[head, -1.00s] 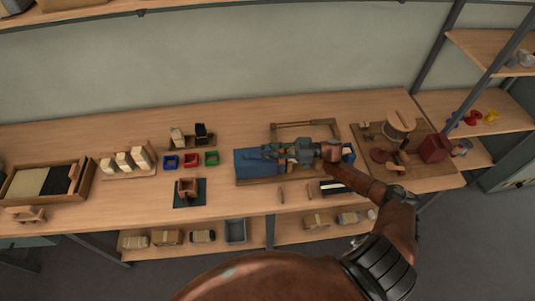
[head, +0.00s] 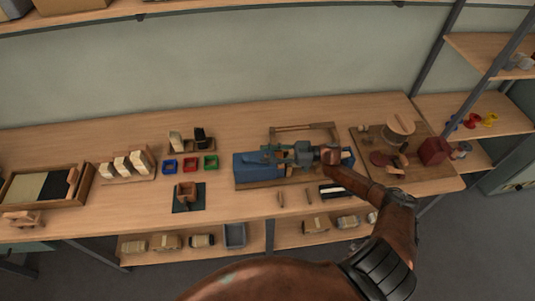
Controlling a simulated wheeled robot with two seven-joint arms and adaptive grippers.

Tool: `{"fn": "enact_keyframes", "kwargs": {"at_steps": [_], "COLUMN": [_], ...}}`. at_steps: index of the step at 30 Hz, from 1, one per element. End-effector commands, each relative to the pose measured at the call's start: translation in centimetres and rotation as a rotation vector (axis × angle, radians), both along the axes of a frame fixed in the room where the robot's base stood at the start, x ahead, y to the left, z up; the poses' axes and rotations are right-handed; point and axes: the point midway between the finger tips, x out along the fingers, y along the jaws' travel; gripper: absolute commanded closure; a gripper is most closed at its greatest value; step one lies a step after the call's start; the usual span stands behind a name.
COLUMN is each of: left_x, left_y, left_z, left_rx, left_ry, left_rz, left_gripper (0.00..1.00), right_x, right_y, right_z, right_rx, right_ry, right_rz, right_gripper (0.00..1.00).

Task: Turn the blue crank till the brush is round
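A blue machine (head: 258,170) sits on a wooden base on the bench, right of centre. My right arm comes in from the lower right, and its gripper (head: 283,154) reaches left over the machine. The gripper and wrist cover much of the machine's top and right part. The blue crank and the brush cannot be made out. My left gripper is out of view.
Red (head: 190,162), blue and green small trays stand left of the machine. A wooden brush block (head: 187,191) sits on a dark mat. A wooden frame (head: 303,128) lies behind the machine. A board with a red box (head: 434,151) stands at the right.

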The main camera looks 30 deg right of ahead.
Motion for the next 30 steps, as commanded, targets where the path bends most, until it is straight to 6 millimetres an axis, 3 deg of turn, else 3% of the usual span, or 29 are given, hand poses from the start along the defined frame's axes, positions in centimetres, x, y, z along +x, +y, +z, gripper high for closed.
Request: {"fn": "enact_keyframes", "kwargs": {"at_steps": [8,21,30], "left_x": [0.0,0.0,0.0], "left_y": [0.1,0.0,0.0], "left_z": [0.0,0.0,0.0], "left_rx": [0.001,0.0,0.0], "left_ry": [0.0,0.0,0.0], "left_rz": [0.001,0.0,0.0], "left_gripper": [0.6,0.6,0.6], "right_x": [-0.5,-5.1,-6.5], "right_y": [-0.8,-8.0,-10.1], "right_z": [-0.1,-0.1,0.0], "right_rx": [0.0,-0.001,0.001], "right_ry": [0.001,0.002,0.0], "right_rz": [0.001,-0.001,0.0], "right_gripper": [0.65,0.65,0.65]}}
